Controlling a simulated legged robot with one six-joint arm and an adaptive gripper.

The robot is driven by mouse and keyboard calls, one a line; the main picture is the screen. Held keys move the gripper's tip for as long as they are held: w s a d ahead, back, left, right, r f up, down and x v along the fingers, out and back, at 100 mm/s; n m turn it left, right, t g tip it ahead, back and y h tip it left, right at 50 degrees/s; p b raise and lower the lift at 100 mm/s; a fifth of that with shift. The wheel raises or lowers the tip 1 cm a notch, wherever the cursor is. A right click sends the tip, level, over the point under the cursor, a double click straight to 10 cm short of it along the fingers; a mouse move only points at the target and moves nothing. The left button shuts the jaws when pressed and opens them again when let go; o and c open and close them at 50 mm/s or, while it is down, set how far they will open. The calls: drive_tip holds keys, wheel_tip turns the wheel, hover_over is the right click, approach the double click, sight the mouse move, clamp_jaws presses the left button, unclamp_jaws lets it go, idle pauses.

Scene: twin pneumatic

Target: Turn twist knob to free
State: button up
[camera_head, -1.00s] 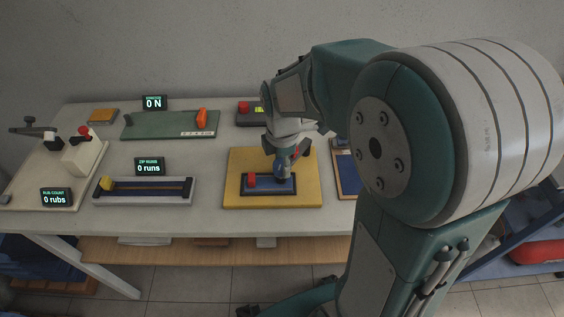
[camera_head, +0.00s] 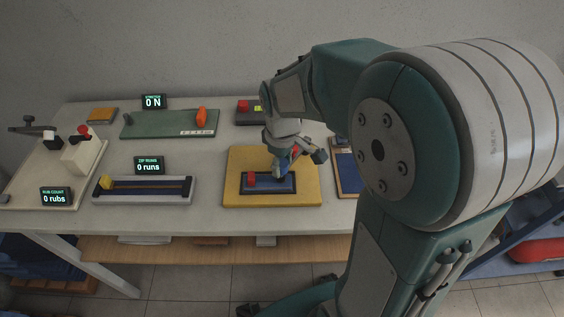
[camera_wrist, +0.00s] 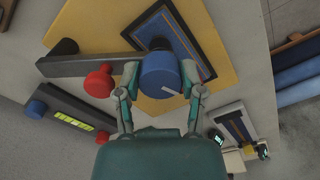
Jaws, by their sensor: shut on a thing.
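The blue round knob (camera_wrist: 158,78) with a white pointer mark shows in the wrist view, on a dark bar above a yellow board. My gripper (camera_wrist: 160,70) is shut on this knob, one finger on each side. The white mark points to one side, towards the right finger. In the head view my gripper (camera_head: 282,166) is low over the yellow board (camera_head: 309,197), and my own wrist mostly hides the knob. Any lettering by the knob cannot be read.
A red knob (camera_wrist: 98,83) stands on the same dark bar, close to my left finger. A dark box with a green display (camera_wrist: 68,118) lies nearby. A slider unit (camera_head: 145,190) and a green board (camera_head: 165,124) are to the left on the table.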

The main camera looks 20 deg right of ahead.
drive_tip(key=m, duration=0.5)
drive_tip(key=shift+s+a+f+m, duration=0.1)
drive_tip(key=shift+s+a+m, duration=0.05)
drive_tip(key=shift+m, duration=0.15)
drive_tip(key=m, duration=0.5)
drive_tip(key=shift+a+m, duration=0.1)
drive_tip(key=shift+m, duration=0.2)
drive_tip(key=m, duration=1)
drive_tip(key=shift+a, duration=0.1)
drive_tip(key=o, duration=1.1)
drive_tip(key=shift+w, duration=0.2)
drive_tip(key=shift+o, duration=0.2)
drive_tip(key=shift+w, duration=0.1)
